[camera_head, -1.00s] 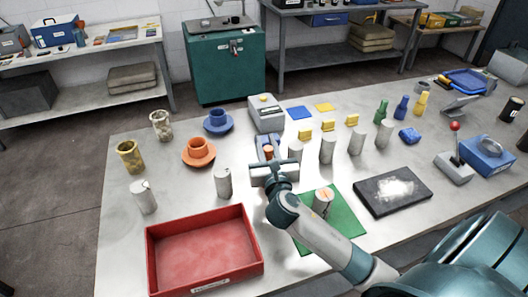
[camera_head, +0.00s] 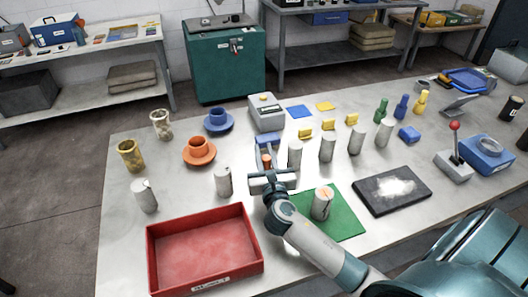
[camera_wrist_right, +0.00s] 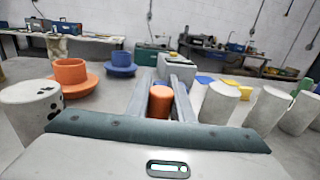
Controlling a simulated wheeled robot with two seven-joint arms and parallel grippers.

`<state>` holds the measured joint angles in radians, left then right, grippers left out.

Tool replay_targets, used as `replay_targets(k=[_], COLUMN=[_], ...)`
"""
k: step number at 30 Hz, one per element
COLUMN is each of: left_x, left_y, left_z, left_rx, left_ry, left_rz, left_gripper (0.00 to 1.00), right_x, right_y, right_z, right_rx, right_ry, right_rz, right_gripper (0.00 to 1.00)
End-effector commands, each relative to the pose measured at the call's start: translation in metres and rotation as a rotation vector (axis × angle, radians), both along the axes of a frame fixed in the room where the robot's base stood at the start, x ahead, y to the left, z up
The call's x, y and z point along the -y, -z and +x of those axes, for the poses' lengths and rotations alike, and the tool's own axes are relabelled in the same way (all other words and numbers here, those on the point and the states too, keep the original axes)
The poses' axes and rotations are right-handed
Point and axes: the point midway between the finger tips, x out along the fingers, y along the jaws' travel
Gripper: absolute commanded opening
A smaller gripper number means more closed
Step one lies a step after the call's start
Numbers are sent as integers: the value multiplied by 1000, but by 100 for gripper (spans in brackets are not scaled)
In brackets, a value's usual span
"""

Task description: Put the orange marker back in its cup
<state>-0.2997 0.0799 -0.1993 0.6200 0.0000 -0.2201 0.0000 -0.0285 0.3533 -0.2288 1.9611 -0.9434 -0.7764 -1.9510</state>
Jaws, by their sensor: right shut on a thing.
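The orange marker (camera_wrist_right: 160,101) is a short upright orange cylinder between the two fingers of my right gripper (camera_wrist_right: 160,84) in the wrist view. The gripper is shut on it. In the head view my right gripper (camera_head: 266,154) is at mid-table, and only a small part of the marker (camera_head: 267,161) shows. An orange cup (camera_head: 199,149) on an orange saucer stands to its left. A blue cup (camera_head: 217,117) on a blue saucer is behind that one. The frames do not show which cup is the marker's own. My left gripper is not in view.
Several grey cylinders stand around the gripper, one (camera_head: 223,181) close on its left and one (camera_head: 295,153) on its right. A red tray (camera_head: 205,213) lies in front. A grey box (camera_head: 266,112) stands behind. A green mat (camera_head: 349,218) bears another cylinder (camera_head: 322,204).

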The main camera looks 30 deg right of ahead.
Motion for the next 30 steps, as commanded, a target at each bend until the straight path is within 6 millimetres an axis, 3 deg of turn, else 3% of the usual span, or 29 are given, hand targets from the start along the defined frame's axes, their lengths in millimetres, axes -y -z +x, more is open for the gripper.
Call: replay_targets(k=[8, 9, 11, 12, 24, 30], left_x=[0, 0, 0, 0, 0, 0], left_y=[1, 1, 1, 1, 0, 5], left_z=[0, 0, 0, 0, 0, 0], left_rx=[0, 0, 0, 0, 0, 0], left_ry=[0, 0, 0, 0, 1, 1], left_rz=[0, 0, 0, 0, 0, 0], left_gripper=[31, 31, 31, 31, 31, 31], right_x=[0, 0, 0, 0, 0, -8], right_y=[3, 3, 3, 3, -1, 2], right_z=[0, 0, 0, 0, -1, -18], right_rx=[0, -1, -1, -1, 0, -1], right_ry=[0, 0, 0, 0, 0, -1], right_rz=[0, 0, 0, 0, 0, 1], right_gripper=[0, 23, 37, 39, 39, 39])
